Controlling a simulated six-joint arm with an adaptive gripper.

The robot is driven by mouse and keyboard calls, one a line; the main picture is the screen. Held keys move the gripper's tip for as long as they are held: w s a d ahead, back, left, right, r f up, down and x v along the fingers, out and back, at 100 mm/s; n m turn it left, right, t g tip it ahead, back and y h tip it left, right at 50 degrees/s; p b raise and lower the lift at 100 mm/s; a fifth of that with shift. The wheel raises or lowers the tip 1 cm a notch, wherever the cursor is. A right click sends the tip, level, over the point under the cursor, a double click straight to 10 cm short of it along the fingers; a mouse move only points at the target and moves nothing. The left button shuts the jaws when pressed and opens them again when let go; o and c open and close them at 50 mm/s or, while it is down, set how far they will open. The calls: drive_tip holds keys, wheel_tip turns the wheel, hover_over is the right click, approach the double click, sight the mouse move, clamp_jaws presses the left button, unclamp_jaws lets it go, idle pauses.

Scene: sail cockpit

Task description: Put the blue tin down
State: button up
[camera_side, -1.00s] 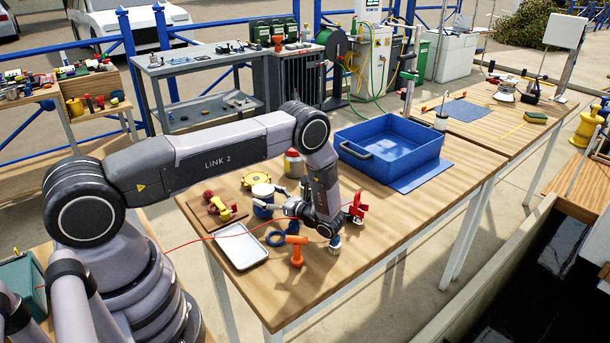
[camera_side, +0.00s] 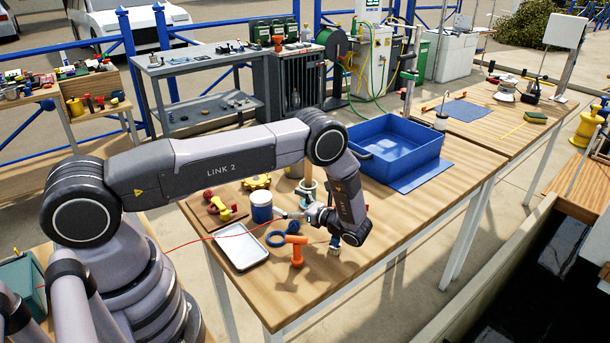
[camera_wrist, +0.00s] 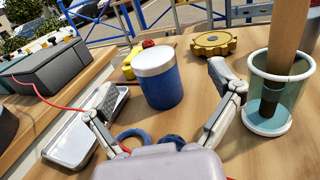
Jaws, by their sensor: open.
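The blue tin (camera_side: 262,212) with a white lid stands upright on the wooden bench, and it also shows in the wrist view (camera_wrist: 162,85). My gripper (camera_side: 292,214) is open and low over the bench, to the right of the tin in the side view. In the wrist view my two fingers (camera_wrist: 163,92) are spread wide, one on each side of the tin, with the tin beyond them and a clear gap. Nothing is held.
A teal cup (camera_wrist: 257,92) with a wooden handle in it stands close to my right finger. A blue bin (camera_side: 402,160) stands at the back right.

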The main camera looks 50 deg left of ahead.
drive_tip(key=shift+w+d+r, duration=0.2)
drive_tip(key=shift+d+r, duration=0.1)
drive_tip(key=s+d+r+n+h, duration=0.1)
drive_tip(key=s+r+n+h, duration=0.15)
drive_tip(key=r, duration=0.55)
drive_tip(key=s+d+r+n+t+h, duration=0.1)
drive_tip(key=s+r+n+h, duration=0.2)
drive_tip(key=r, duration=0.5)
drive_tip(key=s+d+r+n+h, duration=0.1)
drive_tip(key=r+n+h, duration=0.25)
drive_tip(key=r, duration=0.45)
drive_tip(key=s+d+r+n+t+h, duration=0.2)
drive_tip(key=s+d+r+t+h, duration=0.2)
drive_tip(key=s, duration=0.5)
drive_tip(key=s+d+r+n+t+h, duration=0.3)
drive_tip(key=s+r+t, duration=0.3)
drive_tip(key=s, duration=0.4)
drive_tip(key=shift+d+r+h, duration=0.2)
drive_tip(key=shift+d+h, duration=0.25)
drive_tip(key=shift+h, duration=0.15)
